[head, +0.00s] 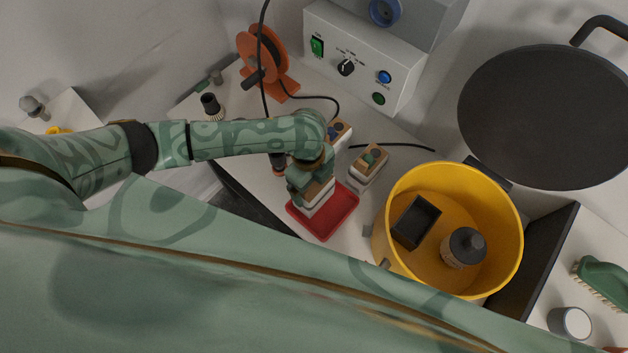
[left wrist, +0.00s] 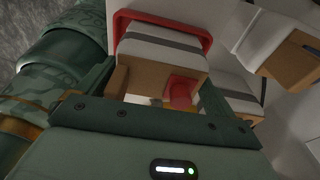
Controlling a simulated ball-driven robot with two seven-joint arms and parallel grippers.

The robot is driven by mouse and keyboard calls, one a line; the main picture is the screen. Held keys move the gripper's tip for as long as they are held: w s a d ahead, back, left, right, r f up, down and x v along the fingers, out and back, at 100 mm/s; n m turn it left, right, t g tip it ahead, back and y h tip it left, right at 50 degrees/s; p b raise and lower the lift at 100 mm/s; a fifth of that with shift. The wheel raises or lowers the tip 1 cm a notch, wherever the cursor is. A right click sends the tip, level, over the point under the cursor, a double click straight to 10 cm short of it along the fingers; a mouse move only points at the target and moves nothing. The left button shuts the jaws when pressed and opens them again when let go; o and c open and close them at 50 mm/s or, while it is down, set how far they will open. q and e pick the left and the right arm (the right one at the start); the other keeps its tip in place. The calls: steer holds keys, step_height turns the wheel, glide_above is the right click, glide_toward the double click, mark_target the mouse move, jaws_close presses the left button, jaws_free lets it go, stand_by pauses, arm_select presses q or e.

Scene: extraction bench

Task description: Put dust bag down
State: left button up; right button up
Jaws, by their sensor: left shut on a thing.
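The dust bag (head: 317,203) is a white block with a grey band and a brown card end; it also shows in the left wrist view (left wrist: 160,52). My left gripper (head: 311,182) is shut on its brown end, with a red part between the fingers. The bag is over or in the red tray (head: 338,224), whose rim shows behind it in the left wrist view (left wrist: 205,28). I cannot tell whether the bag touches the tray floor. My right gripper is not in view.
Two similar brown-topped blocks (head: 368,165) (head: 340,131) stand close behind the tray. A yellow bucket (head: 400,187) to the right holds a black box (head: 416,221) and a dark-capped cylinder (head: 463,248). A grey control box (head: 350,45) and an orange reel (head: 268,57) stand behind.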

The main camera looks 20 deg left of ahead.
arm_select(q)
steer(key=o, duration=1)
steer(key=shift+f, duration=0.1)
steer(key=r+p, duration=0.1)
steer(key=r, duration=0.3)
steer(key=a+r+p, duration=0.1)
steer(key=r+p, duration=0.1)
steer(key=r, duration=0.2)
steer(key=r+p, duration=0.1)
steer(key=r, duration=0.3)
steer(key=shift+w+a+r+p, duration=0.1)
steer(key=shift+w+a+p, duration=0.1)
steer(key=shift+p, duration=0.1)
